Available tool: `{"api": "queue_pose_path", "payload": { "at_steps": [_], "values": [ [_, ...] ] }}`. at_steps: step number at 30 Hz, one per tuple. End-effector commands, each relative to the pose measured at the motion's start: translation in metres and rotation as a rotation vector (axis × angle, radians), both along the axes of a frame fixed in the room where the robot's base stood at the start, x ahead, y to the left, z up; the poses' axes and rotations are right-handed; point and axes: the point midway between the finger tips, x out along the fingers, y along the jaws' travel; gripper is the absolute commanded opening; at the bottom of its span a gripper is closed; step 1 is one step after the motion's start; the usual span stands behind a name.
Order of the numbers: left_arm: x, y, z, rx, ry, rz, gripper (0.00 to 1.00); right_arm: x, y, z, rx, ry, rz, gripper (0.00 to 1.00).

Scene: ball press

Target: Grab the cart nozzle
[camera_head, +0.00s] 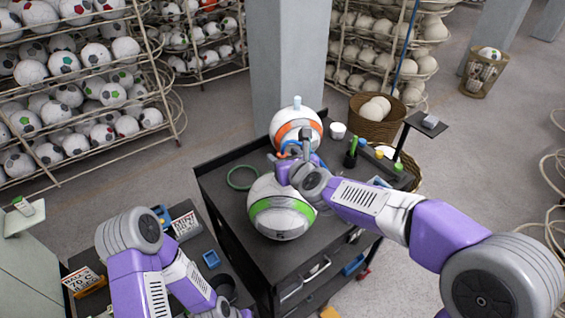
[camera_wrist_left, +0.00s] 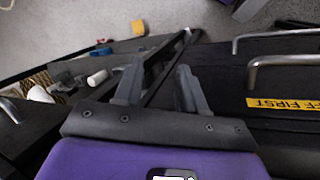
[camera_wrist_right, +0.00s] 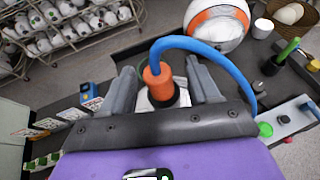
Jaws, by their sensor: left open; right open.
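The nozzle (camera_wrist_right: 158,82) is an orange cylinder on a blue hose (camera_wrist_right: 205,48) that arches over it in the right wrist view. My right gripper (camera_wrist_right: 163,76) is open, with one finger on each side of the nozzle; I cannot tell if they touch it. In the head view this gripper (camera_head: 303,152) is over the dark cart (camera_head: 228,182), and its own arm largely hides the nozzle. My left gripper (camera_wrist_left: 160,82) is open and empty beside dark drawers with metal handles (camera_wrist_left: 285,60).
On the cart, a white-and-green ball (camera_head: 280,207) sits just below my right gripper and a white-and-orange ball (camera_head: 296,127) behind it. A green ring (camera_head: 242,178) lies left of them. Ball racks (camera_head: 70,95) stand at the back; grey floor (camera_head: 180,175) is free left of the cart.

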Motion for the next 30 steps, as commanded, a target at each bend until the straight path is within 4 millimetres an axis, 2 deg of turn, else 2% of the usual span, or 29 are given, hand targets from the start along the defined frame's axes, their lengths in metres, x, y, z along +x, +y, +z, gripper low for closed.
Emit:
{"api": "queue_pose_path", "payload": {
  "at_steps": [2, 6, 15, 26, 27, 30],
  "values": [
    [0.0, 0.0, 0.006, 0.0, 0.0, 0.0, 0.4, 0.01, 0.007, 0.0, -0.002, 0.001, 0.002, 0.61],
    [0.0, 0.0, 0.002, 0.0, -0.001, 0.0, 0.4, 0.023, 0.011, -0.007, -0.001, 0.0, 0.001, 0.61],
    [0.0, 0.0, 0.002, 0.0, 0.0, 0.0, 0.4, 0.027, 0.012, -0.009, -0.001, -0.001, 0.0, 0.61],
    [0.0, 0.0, 0.002, 0.0, 0.0, 0.0, 0.4, 0.027, 0.012, -0.009, 0.0, -0.001, 0.001, 0.06],
    [0.0, 0.0, 0.002, 0.0, 0.0, 0.0, 0.4, 0.027, 0.012, -0.008, 0.0, -0.002, 0.001, 0.02],
    [0.0, 0.0, 0.002, 0.0, 0.0, 0.0, 0.4, 0.027, 0.012, -0.008, 0.0, -0.001, 0.001, 0.02]
  ]
}}
